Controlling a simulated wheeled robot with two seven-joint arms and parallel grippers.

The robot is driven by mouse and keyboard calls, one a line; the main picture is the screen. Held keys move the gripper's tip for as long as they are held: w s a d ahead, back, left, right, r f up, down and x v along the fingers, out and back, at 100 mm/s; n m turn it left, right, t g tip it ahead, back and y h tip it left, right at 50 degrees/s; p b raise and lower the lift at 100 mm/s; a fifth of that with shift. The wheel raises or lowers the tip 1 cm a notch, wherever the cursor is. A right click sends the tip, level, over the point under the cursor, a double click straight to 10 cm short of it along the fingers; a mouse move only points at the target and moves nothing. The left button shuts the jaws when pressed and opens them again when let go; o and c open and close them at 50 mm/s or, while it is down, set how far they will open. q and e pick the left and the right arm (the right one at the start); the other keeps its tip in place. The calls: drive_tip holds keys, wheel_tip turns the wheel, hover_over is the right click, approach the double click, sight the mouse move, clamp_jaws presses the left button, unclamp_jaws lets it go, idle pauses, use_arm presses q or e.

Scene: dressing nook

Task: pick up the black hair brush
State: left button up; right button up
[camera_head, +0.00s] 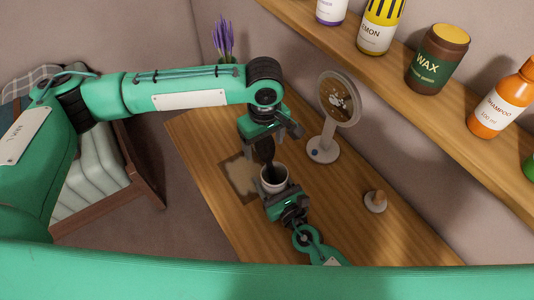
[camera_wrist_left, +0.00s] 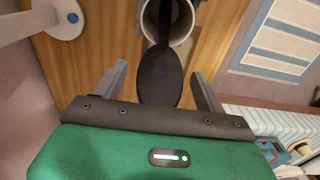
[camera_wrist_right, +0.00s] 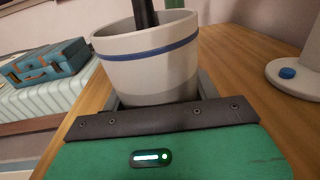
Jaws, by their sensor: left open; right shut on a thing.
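The black hair brush (camera_head: 265,152) stands handle down in a white cup (camera_head: 263,184) with a blue stripe. In the left wrist view its broad dark head (camera_wrist_left: 160,78) lies between the fingers of my left gripper (camera_wrist_left: 158,70), which is open with a gap on each side. In the head view my left gripper (camera_head: 270,133) is above the cup, around the brush's upper part. My right gripper (camera_head: 285,200) is shut on the cup from the near side. The right wrist view shows the cup's wall (camera_wrist_right: 150,75) between its fingers and the dark handle (camera_wrist_right: 145,14) rising from it.
A round mirror (camera_head: 338,98) on a white stand is just right of my left gripper. A small white holder (camera_head: 376,205) stands farther right on the wooden table (camera_head: 335,215). A shelf (camera_head: 400,75) with bottles overhangs the back. A cushioned seat (camera_head: 95,180) is at left.

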use_arm(q)
drive_tip(key=shift+f, duration=0.5)
drive_tip(key=c, duration=1.1)
wheel_tip(320, 180, up, 10)
drive_tip(key=shift+r, duration=0.1)
use_arm(e)
drive_tip(key=o, duration=1.2)
drive_tip(key=shift+c, duration=0.2)
drive_tip(key=shift+s, duration=0.1)
